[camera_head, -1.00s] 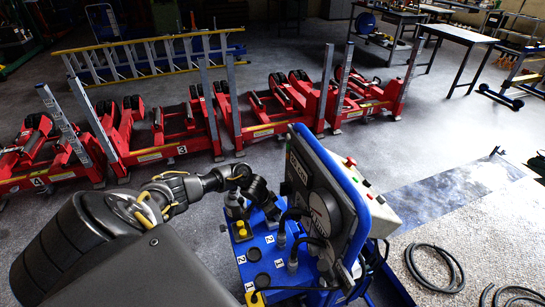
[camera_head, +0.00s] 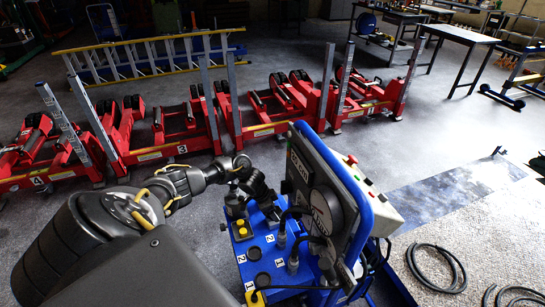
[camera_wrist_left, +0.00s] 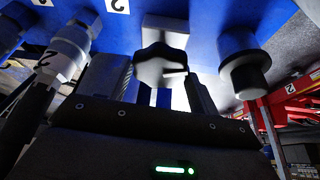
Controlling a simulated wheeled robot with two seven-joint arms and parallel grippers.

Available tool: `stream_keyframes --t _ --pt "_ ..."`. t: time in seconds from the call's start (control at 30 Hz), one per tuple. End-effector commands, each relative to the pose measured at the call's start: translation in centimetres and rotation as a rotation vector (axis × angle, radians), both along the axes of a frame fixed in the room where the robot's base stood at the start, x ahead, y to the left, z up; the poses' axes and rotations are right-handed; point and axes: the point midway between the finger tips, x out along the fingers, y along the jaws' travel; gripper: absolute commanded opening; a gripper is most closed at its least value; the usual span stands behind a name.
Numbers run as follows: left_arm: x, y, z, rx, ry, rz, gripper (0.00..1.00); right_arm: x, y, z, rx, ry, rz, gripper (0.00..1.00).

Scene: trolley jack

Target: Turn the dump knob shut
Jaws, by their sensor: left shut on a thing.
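The dump knob (camera_wrist_left: 160,66) is a dark, star-shaped knob on a pale grey block on the blue panel. In the left wrist view it sits between the two fingers of my left gripper (camera_wrist_left: 153,80), which is shut on it. In the head view my left gripper (camera_head: 264,200) reaches down to the far side of the blue power unit (camera_head: 260,246) and hides the knob. My right gripper is in neither view.
A black cap (camera_wrist_left: 245,66) and a hose fitting (camera_wrist_left: 70,48) flank the knob closely. Red lifting columns (camera_head: 180,130) line the floor behind; hoses (camera_head: 436,268) lie at right.

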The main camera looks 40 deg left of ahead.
Motion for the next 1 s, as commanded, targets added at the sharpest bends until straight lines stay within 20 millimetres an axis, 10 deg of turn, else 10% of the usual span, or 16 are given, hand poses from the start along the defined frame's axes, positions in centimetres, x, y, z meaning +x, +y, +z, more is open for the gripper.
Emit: stream_keyframes --t 0.07,0.1,0.23,0.57,1.0 --pt "0.0 0.0 0.0 0.001 -0.001 0.0 0.39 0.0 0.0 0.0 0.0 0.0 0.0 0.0" --pt "0.0 0.0 0.0 0.001 -0.001 0.0 0.67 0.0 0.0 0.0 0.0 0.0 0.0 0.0" --pt "0.0 0.0 0.0 0.0 0.0 0.001 0.83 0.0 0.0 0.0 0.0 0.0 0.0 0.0" --pt "-0.1 0.1 0.3 0.0 0.0 0.002 0.83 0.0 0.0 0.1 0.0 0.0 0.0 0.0" --pt "-2.5 1.8 7.4 0.002 -0.001 -0.001 0.83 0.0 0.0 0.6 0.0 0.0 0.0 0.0"
